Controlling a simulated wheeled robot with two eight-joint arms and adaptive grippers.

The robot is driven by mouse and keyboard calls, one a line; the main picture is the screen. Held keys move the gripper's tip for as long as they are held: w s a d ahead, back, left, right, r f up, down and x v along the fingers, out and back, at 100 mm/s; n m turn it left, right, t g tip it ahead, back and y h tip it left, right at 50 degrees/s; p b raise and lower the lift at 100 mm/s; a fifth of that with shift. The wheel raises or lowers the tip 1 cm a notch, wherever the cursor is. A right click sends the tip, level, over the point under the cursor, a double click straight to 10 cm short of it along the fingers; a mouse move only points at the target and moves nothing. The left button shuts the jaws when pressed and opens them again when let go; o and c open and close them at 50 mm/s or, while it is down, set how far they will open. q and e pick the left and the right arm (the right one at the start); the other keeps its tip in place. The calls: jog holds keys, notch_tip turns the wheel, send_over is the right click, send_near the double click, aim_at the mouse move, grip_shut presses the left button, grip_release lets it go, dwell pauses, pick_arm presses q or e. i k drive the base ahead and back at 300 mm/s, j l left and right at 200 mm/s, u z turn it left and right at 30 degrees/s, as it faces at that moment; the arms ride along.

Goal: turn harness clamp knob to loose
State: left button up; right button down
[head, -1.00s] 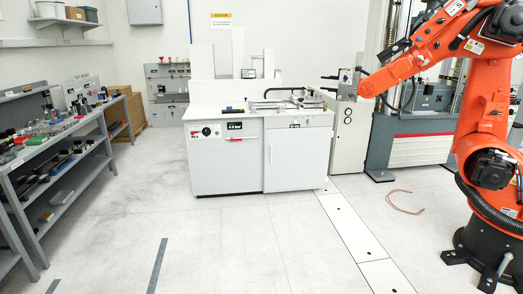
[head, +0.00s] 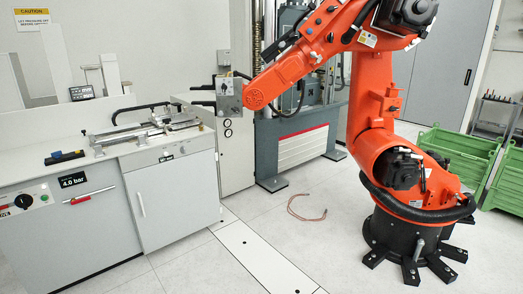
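I cannot make out a harness clamp knob for certain. A metal fixture (head: 150,130) with rails and a small brass-coloured part at its right end lies on top of the white cabinet (head: 175,195). A black rotary knob (head: 23,201) sits on the cabinet's front panel at the left, beside a green button (head: 44,198) and a "4.0 bar" label (head: 73,181). Neither of my grippers is in view.
A large orange robot arm (head: 372,90) on a black footed base (head: 415,235) stands at the right. A reddish cable loop (head: 305,210) lies on the floor. Green crates (head: 460,150) stand at the far right. Floor before the cabinet is clear.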

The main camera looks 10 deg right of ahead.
aim_at(293, 35)
jog(key=i+l+z, duration=0.1)
jog(key=i+z, duration=0.25)
jog(key=i, duration=0.25)
jog(key=i+z, duration=0.3)
jog(key=i, duration=0.25)
jog(key=i+l+u, duration=0.25)
jog(key=i+u, duration=0.15)
jog(key=i+l+u, duration=0.4)
jog(key=i, duration=0.05)
